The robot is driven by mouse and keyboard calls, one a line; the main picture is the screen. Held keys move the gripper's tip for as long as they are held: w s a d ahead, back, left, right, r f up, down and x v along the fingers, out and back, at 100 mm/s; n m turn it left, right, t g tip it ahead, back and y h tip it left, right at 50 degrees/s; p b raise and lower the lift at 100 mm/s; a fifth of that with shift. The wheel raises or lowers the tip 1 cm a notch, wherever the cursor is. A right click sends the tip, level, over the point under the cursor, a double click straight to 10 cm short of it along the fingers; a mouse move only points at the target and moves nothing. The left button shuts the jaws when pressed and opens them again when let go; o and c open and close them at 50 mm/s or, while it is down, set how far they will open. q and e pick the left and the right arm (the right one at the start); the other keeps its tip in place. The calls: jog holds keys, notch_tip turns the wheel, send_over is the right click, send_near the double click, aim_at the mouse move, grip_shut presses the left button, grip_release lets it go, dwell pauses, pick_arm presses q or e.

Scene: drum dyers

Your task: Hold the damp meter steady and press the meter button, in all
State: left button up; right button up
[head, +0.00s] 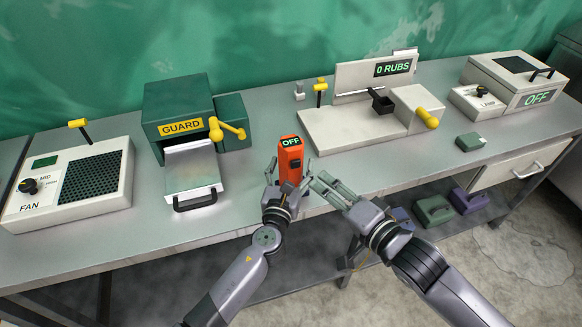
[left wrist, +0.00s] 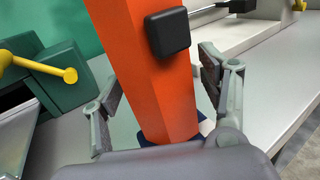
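The orange damp meter (head: 290,155) stands upright near the front edge of the bench, and its display reads OFF. Its square black button (left wrist: 168,33) faces me on the upper body in the left wrist view. My left gripper (head: 287,180) is around the lower body of the meter, one finger on each side. In the left wrist view the fingers of that gripper (left wrist: 160,95) are apart, with a gap showing beside the orange body. My right gripper (head: 317,181) is just right of the meter, pointing towards it, empty. How far its fingers are parted is unclear.
A green GUARD unit (head: 179,108) with a tray stands left of the meter, and a fan box (head: 75,185) is farther left. A rubbing machine (head: 345,130) stands behind right; an OFF box (head: 515,80) is far right. A small green block (head: 470,141) lies on the bench.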

pick_arm(q)
jog(key=c, duration=1.3)
jog(key=shift+c, duration=0.3)
pick_arm(e)
grip_shut()
dwell(0.8)
